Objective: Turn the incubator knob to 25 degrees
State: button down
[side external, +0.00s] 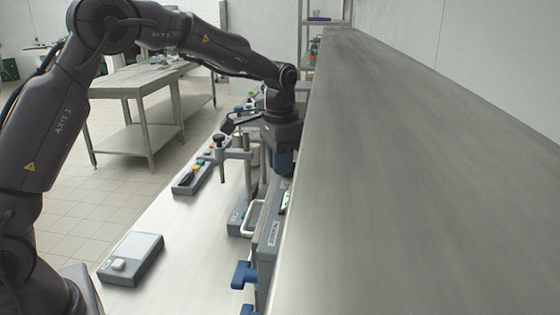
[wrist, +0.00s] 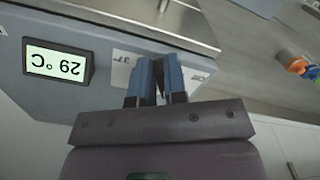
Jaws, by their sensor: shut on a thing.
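The grey incubator (wrist: 100,92) fills the left of the wrist view. Its lit display (wrist: 58,65) appears upside down and reads 29 °C. My gripper (wrist: 158,66) has its two blue fingers close together against the incubator's front panel, right of the display. It is shut on the knob, which is largely hidden between the fingers. A pale label with printed figures shows beside the fingers. In the side external view the incubator (side external: 268,238) stands beneath the shelf edge, with my gripper (side external: 283,162) lowered at its far end. The fingertips are hidden there.
A long metal shelf (side external: 420,160) runs close to the right of my arm. A grey device (side external: 131,258) lies on the bench, and a stand (side external: 238,175) is just left of my gripper.

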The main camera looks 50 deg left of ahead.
dwell(0.4)
jog(key=c, duration=1.2)
grip_release()
jog(key=shift+o, duration=0.2)
notch_tip(320, 180, up, 13)
jog(key=s+d+f+n+t, duration=0.1)
jog(key=s+d+t, duration=0.1)
jog(key=s, duration=1.1)
jog(key=s+d+f+n+t, duration=0.2)
jog(key=s+t, duration=0.1)
jog(key=s, duration=1)
jog(key=shift+s+f+t, duration=0.25)
jog(key=shift+s+t, duration=0.05)
jog(key=shift+s, duration=0.05)
